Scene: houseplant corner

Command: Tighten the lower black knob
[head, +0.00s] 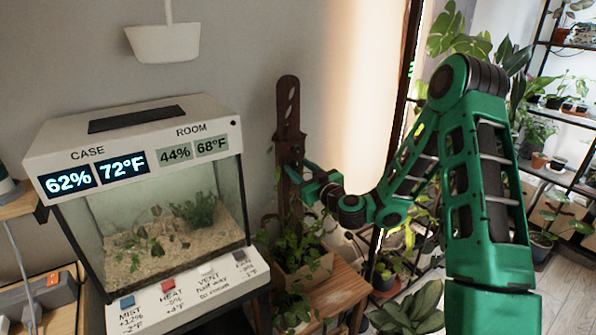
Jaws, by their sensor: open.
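A dark brown wooden post (287,112) with long slots stands upright against the wall, right of the glass case. A dark cross-piece sits partway down it, just above my gripper. I cannot clearly make out the lower black knob against the dark wood; my gripper may hide it. My green gripper (300,175) reaches in from the right at the post's lower part. Its jaws are open, with the fingers pointing left at the post. I cannot tell whether they touch it or stand around anything.
The glass case (150,225) with lit readouts and a row of buttons stands close on the left. A leafy plant in a planter box (305,268) sits on a wooden stool (340,290) below my gripper. Plant shelves (570,115) stand at right.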

